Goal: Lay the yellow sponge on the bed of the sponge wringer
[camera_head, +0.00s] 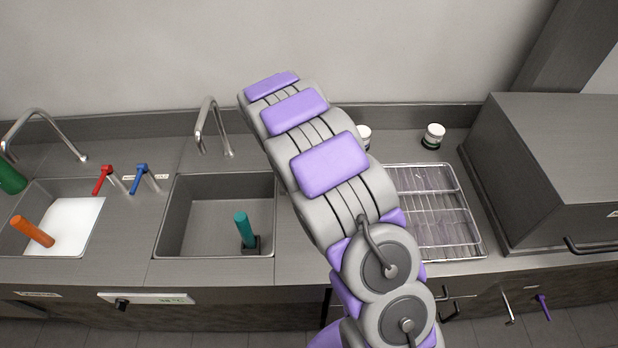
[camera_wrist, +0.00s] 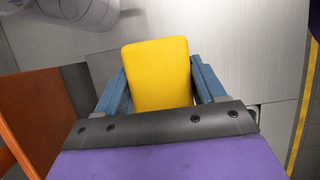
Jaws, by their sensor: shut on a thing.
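The yellow sponge (camera_wrist: 158,75) is a flat block with rounded corners, held in my gripper (camera_wrist: 160,92) in the wrist view. The blue fingers press on its left and right sides, and its far end sticks out past them. A flat light-grey metal surface lies beyond the sponge; I cannot tell what it belongs to or how far off it is. In the head view my grey and purple arm crosses the middle, and neither my gripper nor the sponge shows there. I cannot make out the sponge wringer for certain in either view.
A grey box-like unit (camera_head: 560,165) stands at right. An orange panel (camera_wrist: 38,110) is close on the left in the wrist view.

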